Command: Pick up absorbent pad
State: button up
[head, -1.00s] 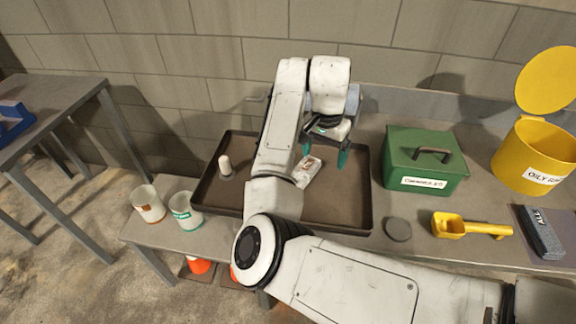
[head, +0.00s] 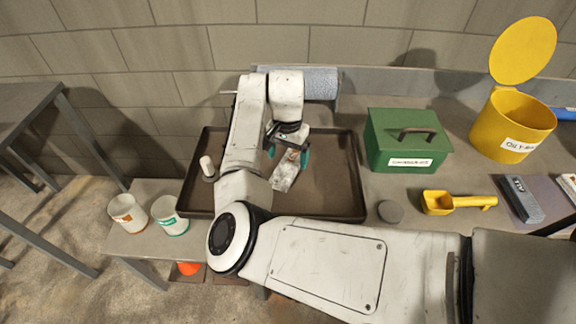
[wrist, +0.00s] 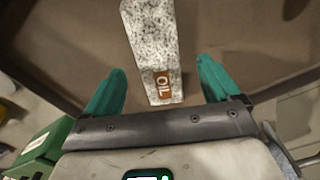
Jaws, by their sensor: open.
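The absorbent pad is a white, grey-speckled block with an orange OIL label, lying in the dark tray (head: 335,207). It shows in the head view (head: 284,180) and between my fingers in the wrist view (wrist: 152,40). My gripper (head: 287,155) is open, with teal fingers over the pad's far end. In the wrist view my gripper (wrist: 161,78) has one finger on each side of the labelled end, with gaps between. I cannot tell whether the fingertips reach down to the pad's height.
A small white cylinder (head: 206,165) stands at the tray's left. Right of the tray are a green box (head: 408,140), a grey disc (head: 390,211), a yellow scoop (head: 438,203) and a yellow bin (head: 510,125).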

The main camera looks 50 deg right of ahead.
aim_at(288, 168)
jog(key=shift+s+f, duration=0.1)
jog(key=shift+f, duration=1.35)
jog(key=shift+c, duration=0.2)
jog(key=c, duration=1.2)
jog(key=shift+r, duration=0.15)
